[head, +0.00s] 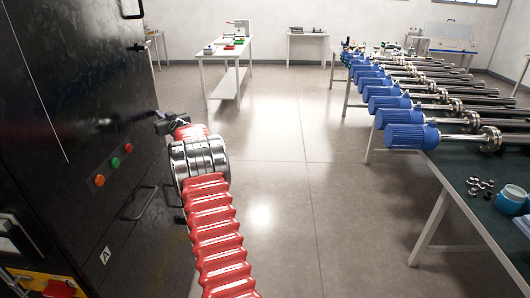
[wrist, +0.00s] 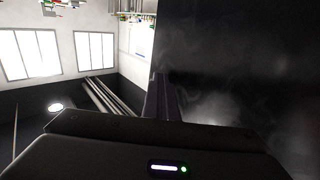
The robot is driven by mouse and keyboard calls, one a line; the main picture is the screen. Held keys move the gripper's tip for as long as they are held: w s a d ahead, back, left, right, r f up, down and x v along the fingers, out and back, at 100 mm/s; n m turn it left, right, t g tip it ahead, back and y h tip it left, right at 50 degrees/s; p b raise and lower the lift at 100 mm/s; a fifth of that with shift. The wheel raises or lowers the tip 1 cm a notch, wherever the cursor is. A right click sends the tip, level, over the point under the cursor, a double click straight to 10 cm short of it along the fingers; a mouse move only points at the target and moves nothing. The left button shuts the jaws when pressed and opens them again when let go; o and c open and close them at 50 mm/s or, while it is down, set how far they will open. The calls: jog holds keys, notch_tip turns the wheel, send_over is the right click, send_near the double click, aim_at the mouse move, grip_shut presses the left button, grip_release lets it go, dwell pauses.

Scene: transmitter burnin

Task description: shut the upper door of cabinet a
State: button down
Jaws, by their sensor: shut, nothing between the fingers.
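The black cabinet marked A (head: 105,255) fills the left side of the head view. My gripper (head: 160,122), at the end of my red arm, is shut and empty beside the cabinet front, right of the buttons. In the wrist view my gripper (wrist: 160,98) points along a large dark panel (wrist: 245,60) close on the right. Whether they touch is unclear.
A long table (head: 455,205) with several blue-ended metal tubes (head: 405,136) stands at the right. A white table (head: 222,82) stands farther back. The middle floor is clear.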

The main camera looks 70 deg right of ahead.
jog(key=shift+w+a+r, duration=0.4)
jog(key=shift+w, duration=0.1)
jog(key=shift+d, duration=0.1)
jog(key=s+d, duration=0.2)
jog(key=s, duration=0.5)
jog(key=s+d, duration=0.3)
jog(key=s, duration=0.4)
jog(key=shift+d+f, duration=0.35)
jog(key=shift+f, duration=0.1)
